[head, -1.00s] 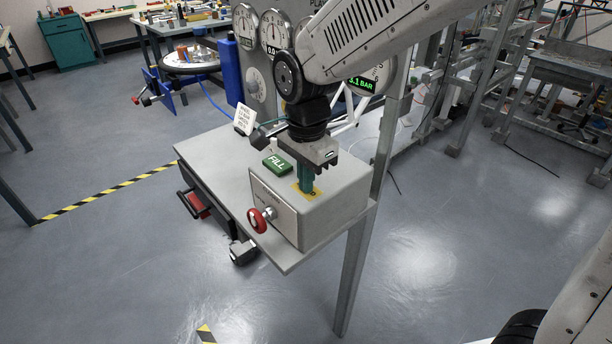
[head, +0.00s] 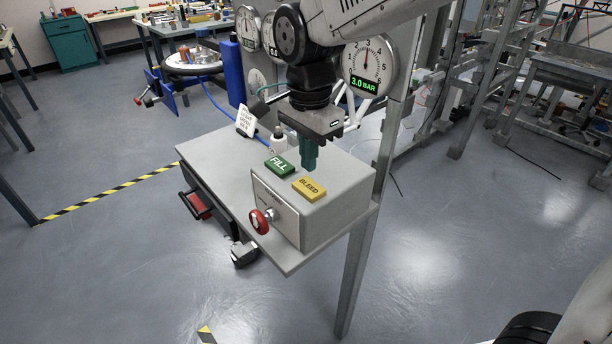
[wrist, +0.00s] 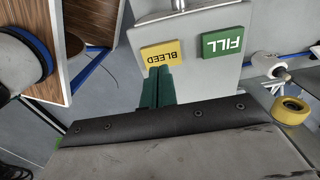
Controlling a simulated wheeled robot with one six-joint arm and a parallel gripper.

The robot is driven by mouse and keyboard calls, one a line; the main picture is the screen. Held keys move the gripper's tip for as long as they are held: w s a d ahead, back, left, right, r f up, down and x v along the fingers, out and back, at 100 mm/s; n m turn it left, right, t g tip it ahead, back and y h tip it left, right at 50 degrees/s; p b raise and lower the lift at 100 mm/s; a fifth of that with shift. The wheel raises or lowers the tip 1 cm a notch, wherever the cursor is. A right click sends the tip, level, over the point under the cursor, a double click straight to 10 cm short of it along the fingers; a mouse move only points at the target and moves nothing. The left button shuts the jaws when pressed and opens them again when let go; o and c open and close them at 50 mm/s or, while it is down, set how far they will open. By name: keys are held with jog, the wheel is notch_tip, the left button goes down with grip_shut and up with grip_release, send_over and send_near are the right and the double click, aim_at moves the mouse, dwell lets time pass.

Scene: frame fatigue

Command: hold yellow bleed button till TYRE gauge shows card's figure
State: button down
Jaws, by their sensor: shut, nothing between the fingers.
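The yellow BLEED button (head: 309,188) is on top of the grey box, uncovered; it also shows in the wrist view (wrist: 162,55). My gripper (head: 309,168) is shut and empty, its green fingers pointing down above the box, just behind the button in the head view and apart from it. The green FILL button (head: 280,166) is to the left of the yellow one. A round gauge (head: 368,66) on the panel reads 3.0 BAR on its green display; its name is hidden. The white card (head: 246,120) stands at the bench's back left; its figure is too small to read.
The grey box (head: 340,196) stands on a small bench (head: 215,150) with a red knob (head: 259,221) on its front. A white bottle stands behind FILL.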

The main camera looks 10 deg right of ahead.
aim_at(308, 188)
notch_tip(308, 188, up, 8)
dwell(0.5)
jog(key=s+d+f+n, duration=0.2)
jog(key=s+d+n, duration=0.3)
jog(key=s+d, duration=0.5)
jog(key=s+d+f+n+t, duration=0.1)
jog(key=s+d+f+n, duration=0.2)
jog(key=s+d+n, duration=0.3)
jog(key=s+d, duration=0.3)
jog(key=d, duration=0.1)
jog(key=shift+s+f, duration=0.25)
jog(key=shift+s, duration=0.15)
